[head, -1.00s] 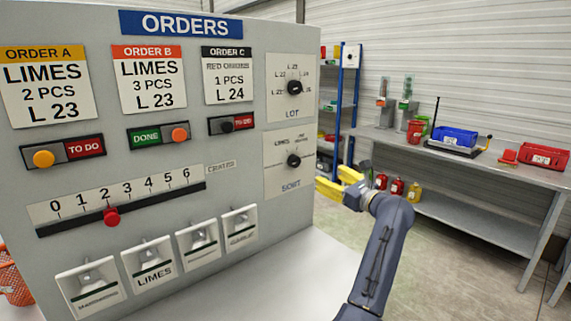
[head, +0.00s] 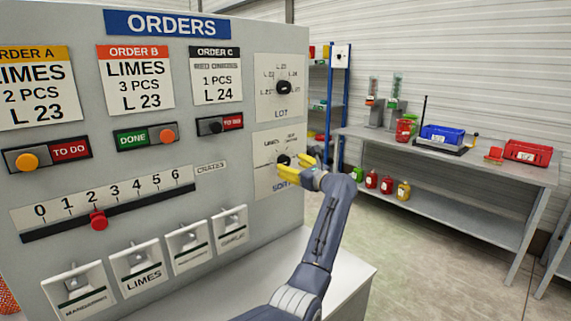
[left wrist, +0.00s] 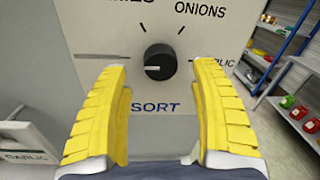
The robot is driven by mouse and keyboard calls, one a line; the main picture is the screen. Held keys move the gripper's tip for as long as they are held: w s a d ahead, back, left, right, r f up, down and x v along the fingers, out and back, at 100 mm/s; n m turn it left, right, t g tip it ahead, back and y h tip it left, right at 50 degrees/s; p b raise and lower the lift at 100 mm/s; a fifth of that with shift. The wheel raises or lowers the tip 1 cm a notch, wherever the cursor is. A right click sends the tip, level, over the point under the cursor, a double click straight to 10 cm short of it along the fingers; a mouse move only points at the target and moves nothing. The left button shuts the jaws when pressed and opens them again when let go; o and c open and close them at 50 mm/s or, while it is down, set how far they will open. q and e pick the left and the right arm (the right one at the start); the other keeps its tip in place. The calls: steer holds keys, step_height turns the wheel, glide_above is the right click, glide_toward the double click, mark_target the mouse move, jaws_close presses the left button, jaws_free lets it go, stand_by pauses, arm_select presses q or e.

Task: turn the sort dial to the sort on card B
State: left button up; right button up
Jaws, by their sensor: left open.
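The black sort dial (head: 283,160) is on its white plate, labelled SORT, at the right of the ORDERS panel. In the left wrist view the dial (left wrist: 160,62) has a white mark pointing left. Labels ONIONS and a partly covered GARLIC show, and a cut-off label ends in MES. Card B (head: 136,78) reads LIMES, 3 PCS, L 23. My left gripper (head: 297,168) is open in front of the dial. Its yellow fingers (left wrist: 163,85) stand on either side below the dial, apart from it. My right gripper is not in view.
The lot dial (head: 284,87) sits above the sort dial. The crates slider (head: 98,220) and several switches (head: 142,267) are to the left. Card B's slide (head: 145,137) shows DONE. A grey bench (head: 450,152) with bins stands behind at right, past open floor.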

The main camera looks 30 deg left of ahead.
mark_target(286, 163)
arm_select(q)
steer(key=shift+x, duration=1.85)
steer(key=shift+c, duration=0.4)
steer(key=c, duration=1.3)
